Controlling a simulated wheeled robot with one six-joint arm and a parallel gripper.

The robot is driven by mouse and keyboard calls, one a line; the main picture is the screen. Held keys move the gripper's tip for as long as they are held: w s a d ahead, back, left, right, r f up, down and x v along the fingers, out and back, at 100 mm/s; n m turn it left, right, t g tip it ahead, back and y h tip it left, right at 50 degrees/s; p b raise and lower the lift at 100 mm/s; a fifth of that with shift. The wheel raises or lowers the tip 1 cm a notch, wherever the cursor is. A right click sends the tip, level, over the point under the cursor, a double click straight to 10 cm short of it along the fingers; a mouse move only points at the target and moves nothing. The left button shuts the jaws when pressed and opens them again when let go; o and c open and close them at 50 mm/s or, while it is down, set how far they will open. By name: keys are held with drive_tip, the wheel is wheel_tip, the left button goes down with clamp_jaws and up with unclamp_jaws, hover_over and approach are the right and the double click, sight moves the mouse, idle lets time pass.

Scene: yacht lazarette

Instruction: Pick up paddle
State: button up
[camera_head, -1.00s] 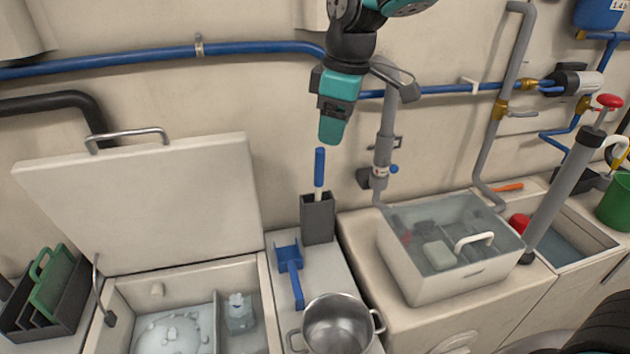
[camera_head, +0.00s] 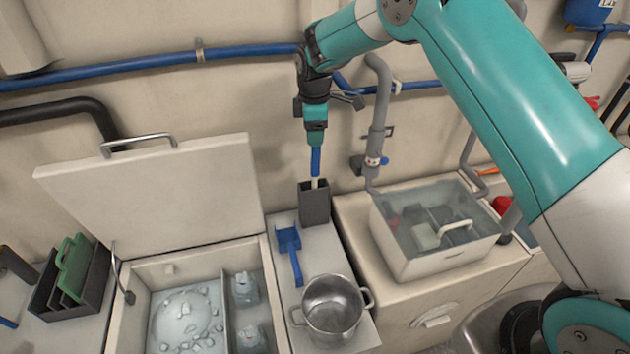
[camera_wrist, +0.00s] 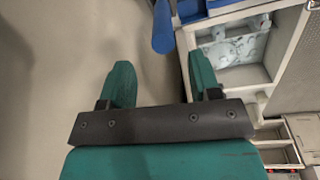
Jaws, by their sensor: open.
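The likely paddle (camera_head: 316,160) has a blue handle and a pale shaft, and stands upright in a dark grey holder (camera_head: 314,206) by the back wall. Its lower end is hidden in the holder. My gripper (camera_head: 316,138) points down right over the top of the handle. In the wrist view the green fingers (camera_wrist: 160,62) are spread apart, and the blue handle (camera_wrist: 163,28) shows in the gap around their tips. I cannot tell whether they touch it.
A blue scoop (camera_head: 289,252) and a steel pot (camera_head: 332,306) sit on the counter near the holder. An open ice bin (camera_head: 120,322) with a raised lid (camera_head: 150,205) is left. A clear-topped tub (camera_head: 445,268) stands right. Pipes run along the wall behind.

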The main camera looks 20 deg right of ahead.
drive_tip(key=p, duration=0.4)
hover_over(316, 170)
wheel_tip(316, 170, down, 5)
drive_tip(key=shift+w+f, duration=0.3)
drive_tip(key=shift+f, duration=0.45)
drive_tip(key=c, duration=1)
